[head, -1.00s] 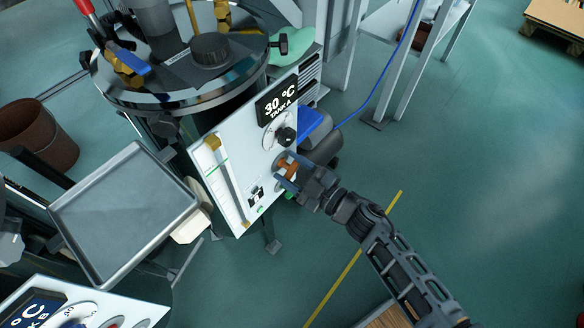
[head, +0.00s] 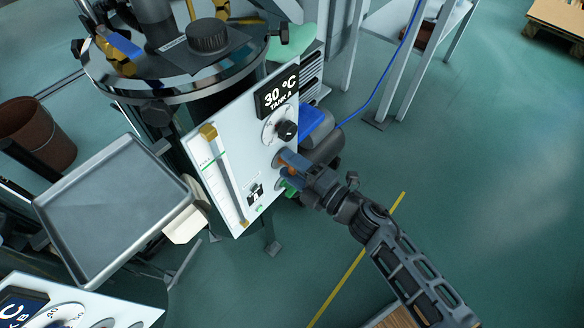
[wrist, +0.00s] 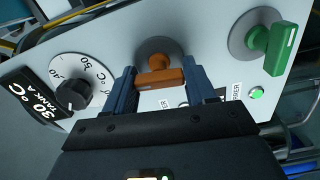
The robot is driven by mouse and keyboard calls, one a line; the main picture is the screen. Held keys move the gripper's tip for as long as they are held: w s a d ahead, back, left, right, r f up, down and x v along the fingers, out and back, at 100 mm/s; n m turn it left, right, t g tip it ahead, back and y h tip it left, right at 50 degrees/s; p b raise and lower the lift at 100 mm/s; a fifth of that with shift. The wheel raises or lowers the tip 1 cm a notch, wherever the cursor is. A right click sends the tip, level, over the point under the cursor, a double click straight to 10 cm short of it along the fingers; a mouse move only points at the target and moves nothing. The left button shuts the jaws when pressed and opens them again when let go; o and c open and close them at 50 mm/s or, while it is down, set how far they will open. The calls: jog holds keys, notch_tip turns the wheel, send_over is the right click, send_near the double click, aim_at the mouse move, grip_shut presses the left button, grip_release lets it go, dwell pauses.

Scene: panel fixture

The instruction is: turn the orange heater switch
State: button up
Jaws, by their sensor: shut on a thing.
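The orange heater switch (wrist: 158,77) is a T-shaped handle on a round grey plate on the white TANK A panel. In the wrist view its bar lies crosswise, its ends against the two blue fingers. My gripper (wrist: 160,82) is shut on it. In the head view, my gripper (head: 290,164) meets the panel from the right, and only a little of the orange switch (head: 292,171) shows past the fingers. Labels under the switch are partly hidden by my gripper.
A green switch (wrist: 272,46) and a lit green button (wrist: 256,93) sit to the right. A black temperature knob (wrist: 72,94) is left, near the 30 °C display (head: 276,92). A metal tray (head: 115,208) stands left of the panel (head: 228,147). Floor to the right is open.

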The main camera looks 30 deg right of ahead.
jog(key=shift+f+n, duration=0.15)
jog(key=shift+n, duration=0.45)
jog(key=o, duration=1)
jog(key=shift+c, duration=0.2)
jog(key=shift+s, duration=0.1)
jog(key=v, duration=0.7)
jog(key=shift+s, duration=0.3)
